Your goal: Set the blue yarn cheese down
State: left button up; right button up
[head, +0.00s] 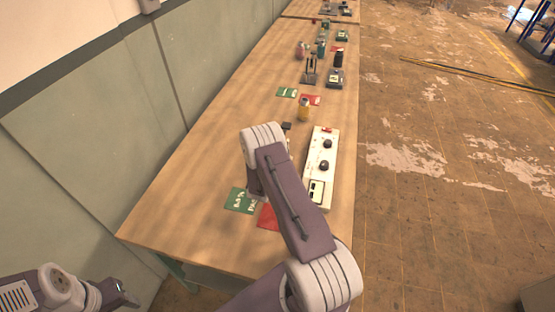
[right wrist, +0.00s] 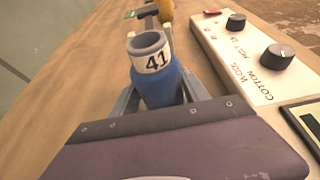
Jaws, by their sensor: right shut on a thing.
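The blue yarn cheese (right wrist: 162,88), with a pale grey tube top marked 41, stands upright in the right wrist view. My right gripper (right wrist: 158,98) is shut on it, one finger on each side. Its base is hidden, so I cannot tell whether it touches the table. In the head view my right arm hides the cheese; the wrist is above the near part of the wooden table (head: 185,205), by a green card (head: 239,200) and a red card (head: 267,217). My left gripper (head: 124,297) is at the bottom left, off the table; its jaw opening is unclear.
A white control box (head: 320,170) with black knobs lies to the right of my right gripper. A yellow yarn cheese (head: 303,110) stands farther back, near another green card (head: 286,92) and red card (head: 310,99). Several devices stand beyond. Bare wood lies to the left.

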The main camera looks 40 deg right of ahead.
jog(key=shift+w+f, duration=0.1)
jog(key=shift+f, duration=0.2)
jog(key=o, duration=1.4)
jog(key=shift+r, duration=0.25)
jog(key=b+v, duration=0.1)
jog(key=v, duration=1.1)
jog(key=shift+f, duration=0.1)
